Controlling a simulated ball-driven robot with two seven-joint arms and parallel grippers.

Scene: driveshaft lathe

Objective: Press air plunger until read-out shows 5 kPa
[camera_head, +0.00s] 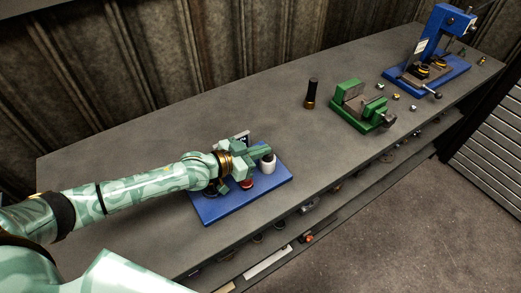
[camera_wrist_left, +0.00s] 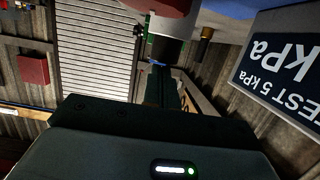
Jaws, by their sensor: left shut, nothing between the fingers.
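The air test rig stands on a blue base plate (camera_head: 215,208) on the bench. It carries a white cylinder (camera_head: 268,166), a red part (camera_head: 246,184) and a small read-out (camera_head: 241,138) behind my gripper. My left gripper (camera_head: 268,151) is shut and empty, level over the rig, with its tips just above or beside the white cylinder; contact is unclear. In the left wrist view the read-out (camera_wrist_left: 285,65) appears upside down with "kPa" and "TEST 5 kPa"; its live number is outside the picture. A red and white part with a dark end (camera_wrist_left: 168,25) is close to the fingers (camera_wrist_left: 165,85). My right gripper is not in view.
A black cylinder with a brass foot (camera_head: 311,94), a green vise (camera_head: 360,106) and a blue press (camera_head: 441,45) stand farther right on the bench, with several small parts between. A shelf with parts runs below.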

